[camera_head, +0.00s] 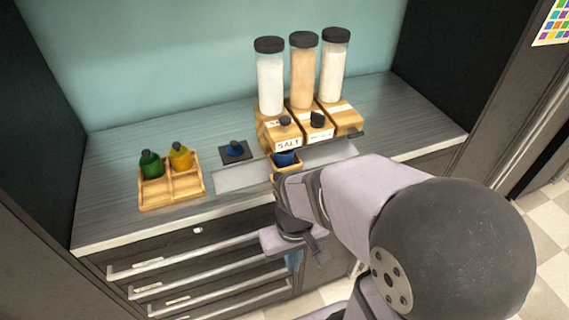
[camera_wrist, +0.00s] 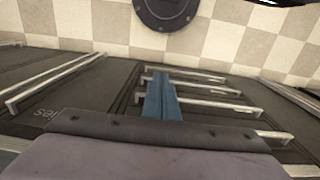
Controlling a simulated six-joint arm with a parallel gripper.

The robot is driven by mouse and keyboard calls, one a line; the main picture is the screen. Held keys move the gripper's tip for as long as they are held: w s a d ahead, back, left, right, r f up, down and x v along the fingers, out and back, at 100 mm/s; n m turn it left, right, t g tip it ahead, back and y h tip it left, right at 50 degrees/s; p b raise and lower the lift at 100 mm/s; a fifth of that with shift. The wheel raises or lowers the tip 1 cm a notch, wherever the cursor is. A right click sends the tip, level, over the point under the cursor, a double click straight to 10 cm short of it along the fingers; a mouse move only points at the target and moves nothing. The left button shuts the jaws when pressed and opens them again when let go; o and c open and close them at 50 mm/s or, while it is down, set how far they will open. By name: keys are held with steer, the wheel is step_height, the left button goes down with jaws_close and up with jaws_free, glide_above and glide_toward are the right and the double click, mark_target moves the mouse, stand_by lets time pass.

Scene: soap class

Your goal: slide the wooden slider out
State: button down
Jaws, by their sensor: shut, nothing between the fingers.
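Three wooden dispensers stand at the back of the counter, each with a clear jar on top. The left one (camera_head: 268,128), labelled SALT, has a dark round knob (camera_head: 285,121) on its front, and the middle one (camera_head: 304,129) has a black knob (camera_head: 317,119). The right one (camera_head: 343,117) shows no clear knob. I cannot tell which wooden part is the slider. My gripper (camera_head: 292,262) is in front of and below the counter edge, pointing down beside the drawers, apart from the dispensers. Its blue fingers (camera_wrist: 162,98) are shut and empty in the wrist view. The wrist view shows no dispenser.
A small wooden holder (camera_head: 288,171) with a blue item stands before the salt dispenser. A wooden tray (camera_head: 172,193) with green and yellow bottles and a dark pad (camera_head: 236,152) with a blue item are left. Drawer handles (camera_head: 210,273) protrude below; floor (camera_wrist: 240,40) shows beyond.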

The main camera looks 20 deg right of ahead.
steer(key=c, duration=1.8)
jaws_free()
steer(key=shift+d+r, duration=0.1)
steer(key=shift+r, duration=0.05)
steer(key=shift+o, duration=1.1)
steer(key=shift+d+r+p, duration=0.25)
steer(key=shift+d+p, duration=0.05)
steer(key=shift+p, duration=0.1)
steer(key=s+d+r+m+g+y+p, duration=0.1)
steer(key=s+d+r+m+y+p, duration=0.2)
steer(key=d+m+p, duration=0.5)
steer(key=w+r+m+t+y+p, duration=0.1)
steer(key=w+r+m+t, duration=0.2)
steer(key=w+m, duration=0.6)
steer(key=w+r+m+t+y+p, duration=0.1)
steer(key=w+r+m+t, duration=0.3)
steer(key=w+m, duration=0.5)
steer(key=shift+w+r+m+y, duration=0.45)
steer(key=shift+r+y, duration=0.25)
steer(key=shift+r, duration=0.35)
